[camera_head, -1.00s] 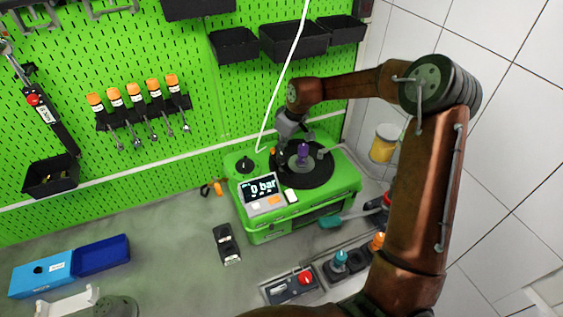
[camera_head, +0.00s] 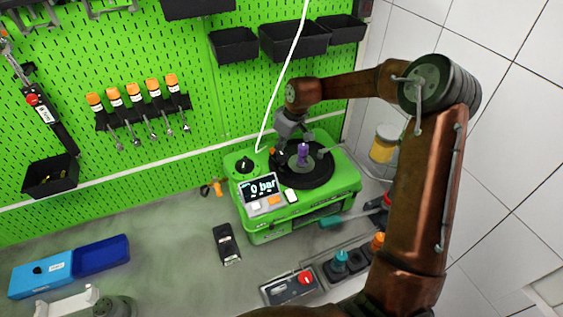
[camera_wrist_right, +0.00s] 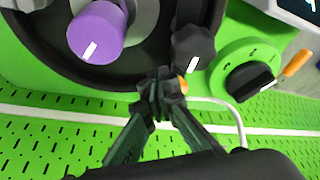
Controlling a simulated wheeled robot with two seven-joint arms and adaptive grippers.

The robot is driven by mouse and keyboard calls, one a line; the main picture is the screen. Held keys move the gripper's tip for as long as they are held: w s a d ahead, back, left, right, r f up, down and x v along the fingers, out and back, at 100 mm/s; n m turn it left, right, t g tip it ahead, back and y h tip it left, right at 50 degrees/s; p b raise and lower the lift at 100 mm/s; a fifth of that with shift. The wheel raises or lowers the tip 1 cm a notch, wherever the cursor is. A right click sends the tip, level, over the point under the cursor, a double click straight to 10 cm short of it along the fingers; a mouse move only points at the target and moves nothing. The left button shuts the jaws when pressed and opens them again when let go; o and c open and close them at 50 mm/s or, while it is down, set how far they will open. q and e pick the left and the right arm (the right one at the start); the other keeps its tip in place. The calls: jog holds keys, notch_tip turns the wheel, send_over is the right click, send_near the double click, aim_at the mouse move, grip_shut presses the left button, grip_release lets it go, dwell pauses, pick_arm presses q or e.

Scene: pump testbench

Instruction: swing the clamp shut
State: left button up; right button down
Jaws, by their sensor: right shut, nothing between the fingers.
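The green test bench (camera_head: 262,227) reads "0 bar". Its round black plate (camera_head: 318,178) carries a purple cylinder (camera_head: 302,153), which also shows in the wrist view (camera_wrist_right: 97,32). A dark lobed knob (camera_wrist_right: 193,47) sits at the plate's rim in the wrist view; I cannot tell for sure that it belongs to the clamp. My right gripper (camera_wrist_right: 160,88) is shut and empty, its tips close beside the knob and the rim. In the head view my right gripper (camera_head: 282,142) is over the plate's back left edge, small and partly hidden. My left gripper is not in view.
A white hose (camera_head: 284,75) hangs behind the bench. A black handheld device (camera_head: 226,244) and blue boxes (camera_head: 42,274) lie on the table. The pegboard (camera_head: 215,110) is close behind.

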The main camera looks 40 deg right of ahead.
jog(key=shift+w+a+b, duration=0.2)
jog(key=shift+a+b, duration=0.05)
jog(key=shift+a, duration=0.25)
jog(key=shift+w+a+b, duration=0.15)
jog(key=shift+a+b, duration=0.1)
jog(key=shift+a, duration=0.4)
jog(key=shift+a+b, duration=0.4)
jog(key=shift+a, duration=0.55)
jog(key=shift+s+a, duration=0.4)
jog(key=shift+a, duration=0.2)
jog(key=shift+s+a, duration=0.2)
jog(key=shift+a, duration=0.25)
jog(key=shift+s+a, duration=0.1)
